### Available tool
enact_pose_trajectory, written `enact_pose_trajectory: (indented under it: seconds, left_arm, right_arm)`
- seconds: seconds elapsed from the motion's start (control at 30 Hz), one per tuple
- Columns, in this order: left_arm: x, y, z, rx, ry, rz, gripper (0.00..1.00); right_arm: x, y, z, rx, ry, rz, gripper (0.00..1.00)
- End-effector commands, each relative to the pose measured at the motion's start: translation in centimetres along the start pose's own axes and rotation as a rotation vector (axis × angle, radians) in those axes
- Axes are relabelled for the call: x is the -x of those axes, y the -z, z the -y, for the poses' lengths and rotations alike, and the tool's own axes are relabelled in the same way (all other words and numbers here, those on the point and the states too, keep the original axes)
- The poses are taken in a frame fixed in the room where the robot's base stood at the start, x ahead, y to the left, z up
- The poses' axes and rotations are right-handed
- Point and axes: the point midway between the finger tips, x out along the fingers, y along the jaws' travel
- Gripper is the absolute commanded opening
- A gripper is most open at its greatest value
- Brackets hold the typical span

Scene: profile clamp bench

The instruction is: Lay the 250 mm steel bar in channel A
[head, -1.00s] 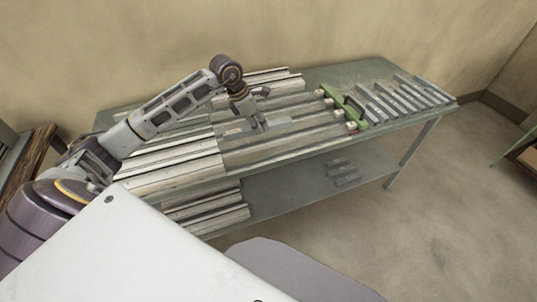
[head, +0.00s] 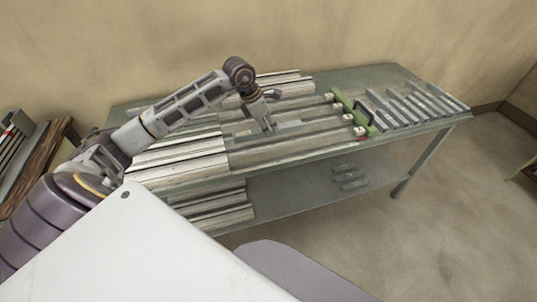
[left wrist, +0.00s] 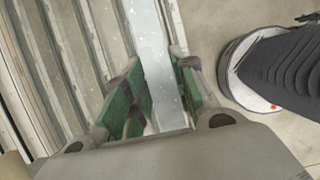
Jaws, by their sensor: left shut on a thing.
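My left gripper (head: 268,126) is over the grooved channel fixture (head: 300,149) on the bench. In the left wrist view its green-padded fingers (left wrist: 153,98) are shut on a flat grey steel bar (left wrist: 150,45), which extends away between them. In the head view the bar (head: 290,128) shows as a short grey strip beside the fingertips, close over the channels. I cannot tell whether it touches the channel floor. No letter marking channel A is readable. My right gripper is not in view.
A green clamp bar (head: 352,108) crosses the right ends of the channels. Several grey bars (head: 410,105) lie at the bench's right end. Pale profiles (head: 180,150) fill the left side. Small grey pieces (head: 350,178) lie on the lower shelf.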

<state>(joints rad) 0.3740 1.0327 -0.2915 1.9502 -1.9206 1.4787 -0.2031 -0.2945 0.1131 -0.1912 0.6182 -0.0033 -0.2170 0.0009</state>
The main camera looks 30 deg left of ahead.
Motion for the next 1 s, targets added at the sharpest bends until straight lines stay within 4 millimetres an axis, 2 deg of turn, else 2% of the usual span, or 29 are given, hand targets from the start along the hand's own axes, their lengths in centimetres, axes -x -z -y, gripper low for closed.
enact_pose_trajectory:
  seconds: [0.17, 0.4, 0.63, 0.9, 1.0]
  left_arm:
    - [-0.7, 0.2, 0.0, 0.001, 0.002, 0.000, 0.00]
    - [-3.4, 1.4, 0.1, 0.002, 0.003, -0.001, 0.00]
    - [-5.5, 2.2, 0.0, 0.000, 0.000, 0.001, 0.00]
    - [-5.7, 2.3, 0.0, 0.000, -0.001, 0.002, 0.00]
    - [-5.8, 2.3, 0.0, 0.000, 0.000, 0.001, 0.00]
  right_arm:
    - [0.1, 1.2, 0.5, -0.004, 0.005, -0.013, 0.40]
    - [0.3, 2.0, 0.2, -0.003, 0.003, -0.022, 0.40]
    - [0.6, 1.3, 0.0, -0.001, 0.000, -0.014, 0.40]
    - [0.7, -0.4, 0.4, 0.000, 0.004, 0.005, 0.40]
    - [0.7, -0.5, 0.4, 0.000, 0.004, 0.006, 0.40]
